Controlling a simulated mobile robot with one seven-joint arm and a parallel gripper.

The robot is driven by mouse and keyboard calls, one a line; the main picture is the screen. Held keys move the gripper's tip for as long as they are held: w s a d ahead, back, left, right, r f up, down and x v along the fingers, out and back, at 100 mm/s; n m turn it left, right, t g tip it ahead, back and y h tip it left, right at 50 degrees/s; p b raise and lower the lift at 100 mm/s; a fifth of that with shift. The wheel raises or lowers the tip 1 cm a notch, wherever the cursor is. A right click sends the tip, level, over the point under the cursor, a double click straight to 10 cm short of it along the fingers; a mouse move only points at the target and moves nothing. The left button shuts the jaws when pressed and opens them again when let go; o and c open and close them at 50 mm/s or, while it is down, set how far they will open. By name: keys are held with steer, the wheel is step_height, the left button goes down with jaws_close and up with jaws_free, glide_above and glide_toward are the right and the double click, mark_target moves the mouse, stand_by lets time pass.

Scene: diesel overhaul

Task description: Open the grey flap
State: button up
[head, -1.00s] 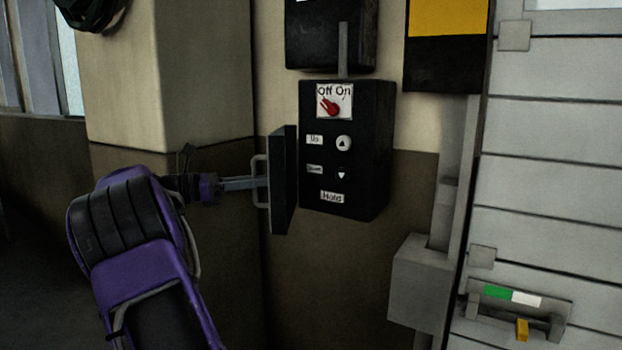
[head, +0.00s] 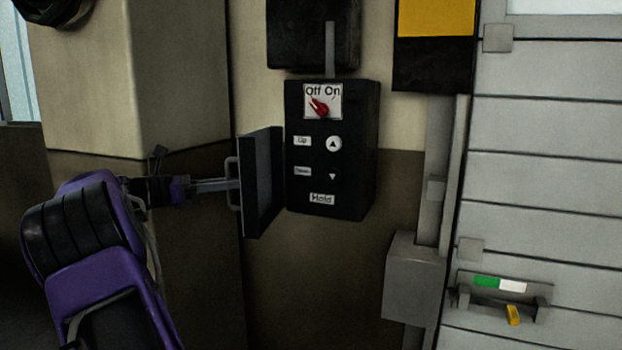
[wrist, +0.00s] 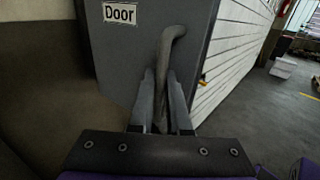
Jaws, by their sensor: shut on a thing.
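The grey flap (head: 263,185) stands swung out at the left side of a black control box (head: 355,150), its dark inner face showing. The box's red switch, buttons and labels are uncovered. In the wrist view the flap's outer face (wrist: 125,60) carries a "Door" label and a bar handle (wrist: 162,65). My gripper (head: 232,184) is on the handle from the left. In the wrist view my gripper (wrist: 163,88) has a finger on each side of the handle and is shut on it.
A beige and brown pillar (head: 180,80) stands behind my arm. A grey box (head: 413,280) and a slatted white shutter (head: 540,200) with a yellow lever (head: 513,315) are on the right. Open floor (wrist: 290,110) shows at the right of the wrist view.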

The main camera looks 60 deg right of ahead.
steer(key=p, duration=0.1)
steer(key=w+p, duration=0.2)
steer(key=shift+w+d+r+m+g+y, duration=0.15)
steer(key=shift+r+m+g+y, duration=0.1)
steer(key=shift+m+g+y, duration=0.05)
steer(key=shift+w+p, duration=0.4)
steer(key=shift+p, duration=0.25)
steer(key=shift+w+f+m+g+y, duration=0.3)
steer(key=shift+w+f+g, duration=0.05)
steer(key=shift+w+g, duration=0.05)
steer(key=o, duration=1.6)
steer(key=shift+c, duration=0.2)
steer(key=p+v, duration=0.2)
steer(key=v, duration=0.5)
steer(key=shift+p, duration=0.35)
steer(key=shift+r, duration=0.2)
